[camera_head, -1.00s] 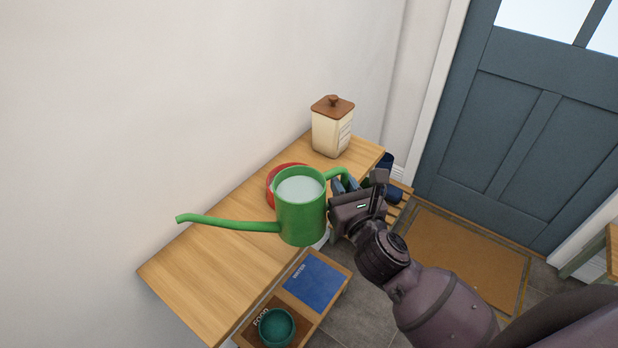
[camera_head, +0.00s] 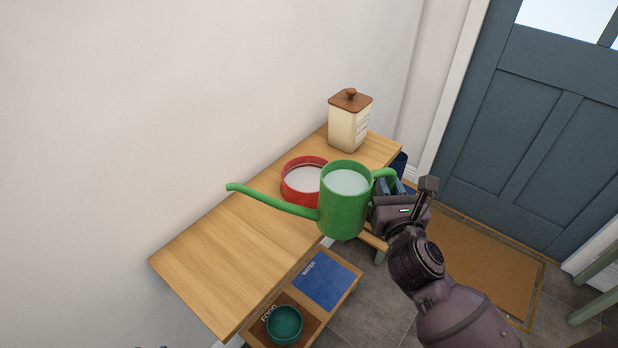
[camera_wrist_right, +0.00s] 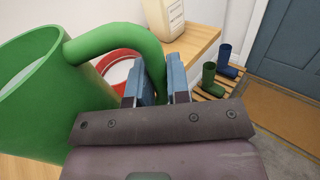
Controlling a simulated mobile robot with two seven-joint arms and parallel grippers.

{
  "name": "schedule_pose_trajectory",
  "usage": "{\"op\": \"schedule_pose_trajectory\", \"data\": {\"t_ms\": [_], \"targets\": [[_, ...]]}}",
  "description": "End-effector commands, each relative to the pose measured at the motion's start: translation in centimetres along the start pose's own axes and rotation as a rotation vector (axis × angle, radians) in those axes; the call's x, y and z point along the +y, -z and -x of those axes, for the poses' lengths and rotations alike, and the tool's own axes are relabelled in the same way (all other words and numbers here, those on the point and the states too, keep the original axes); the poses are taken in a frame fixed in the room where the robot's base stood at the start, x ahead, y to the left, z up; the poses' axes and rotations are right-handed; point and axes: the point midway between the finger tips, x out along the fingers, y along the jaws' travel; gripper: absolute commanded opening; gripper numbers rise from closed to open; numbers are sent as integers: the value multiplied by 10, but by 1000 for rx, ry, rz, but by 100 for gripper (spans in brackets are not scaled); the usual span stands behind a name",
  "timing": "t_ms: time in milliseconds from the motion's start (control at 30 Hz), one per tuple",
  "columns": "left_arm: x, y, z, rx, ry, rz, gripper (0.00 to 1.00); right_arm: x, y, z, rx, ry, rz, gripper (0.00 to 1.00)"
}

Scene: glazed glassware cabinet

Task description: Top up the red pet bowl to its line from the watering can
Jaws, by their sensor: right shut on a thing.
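The green watering can (camera_head: 342,210) is held upright in front of the wooden table's front edge, with liquid showing at its open top. Its long spout (camera_head: 272,203) points left over the tabletop. My right gripper (camera_head: 384,187) is shut on the can's handle, which shows between the blue fingers in the right wrist view (camera_wrist_right: 152,88). The red pet bowl (camera_head: 296,189) stands on the table behind the can, partly hidden by it. My left gripper is not in view.
A cream canister (camera_head: 348,127) with a brown lid stands at the table's (camera_head: 215,255) far end. Below is a tray with a blue mat (camera_head: 324,283) and a teal bowl (camera_head: 285,324). Boots (camera_wrist_right: 225,62) stand on a slatted rack. The table's left half is clear.

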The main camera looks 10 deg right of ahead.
Motion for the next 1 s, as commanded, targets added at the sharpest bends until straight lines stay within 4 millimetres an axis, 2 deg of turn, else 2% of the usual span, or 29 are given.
{"op": "schedule_pose_trajectory", "data": {"t_ms": [33, 367, 700, 800, 1000], "targets": [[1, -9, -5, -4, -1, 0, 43, -8, 10, -2, -1, 27, -4, 0], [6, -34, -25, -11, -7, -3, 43, -74, 51, -6, 10, 260, 3, 0], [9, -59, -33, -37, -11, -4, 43, -147, 86, 8, 24, 530, 23, 0], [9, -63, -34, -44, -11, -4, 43, -165, 89, 14, 21, 601, 28, 0], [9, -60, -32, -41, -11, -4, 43, -189, 83, 24, -2, 700, 40, 0]]}}
